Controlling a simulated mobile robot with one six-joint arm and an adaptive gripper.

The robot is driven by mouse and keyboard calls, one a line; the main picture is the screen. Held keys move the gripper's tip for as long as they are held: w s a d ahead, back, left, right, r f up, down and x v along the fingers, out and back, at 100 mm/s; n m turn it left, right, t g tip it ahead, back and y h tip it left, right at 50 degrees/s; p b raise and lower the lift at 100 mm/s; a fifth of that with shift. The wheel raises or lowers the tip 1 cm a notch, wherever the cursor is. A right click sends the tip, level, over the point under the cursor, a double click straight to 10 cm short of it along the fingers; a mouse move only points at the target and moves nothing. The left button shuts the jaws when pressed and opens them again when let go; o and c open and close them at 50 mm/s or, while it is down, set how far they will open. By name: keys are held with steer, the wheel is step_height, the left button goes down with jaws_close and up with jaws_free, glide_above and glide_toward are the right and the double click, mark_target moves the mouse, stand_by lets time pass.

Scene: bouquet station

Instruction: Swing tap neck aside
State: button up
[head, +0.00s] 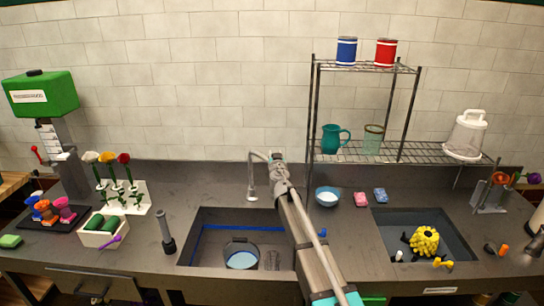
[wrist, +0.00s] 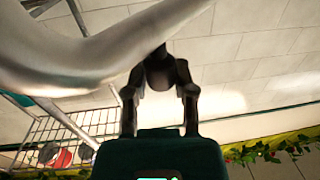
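The grey tap neck (head: 251,178) stands behind the sink in the head view, its arch bending at the top toward my gripper (head: 276,158). In the wrist view a large pale curved tube, which looks like the tap neck (wrist: 90,58), crosses the upper left close to the camera. My gripper's dark fingers (wrist: 160,72) come together behind it and look shut.
The sink (head: 215,228) below holds a pot (head: 241,254) and a clear glass (head: 272,260). A flower rack (head: 140,197) is left.

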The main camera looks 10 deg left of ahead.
steer(key=o, duration=0.4)
steer(key=shift+w+d, duration=0.1)
steer(key=shift+w, duration=0.1)
steer(key=shift+s, duration=0.1)
steer(key=v, duration=1.2)
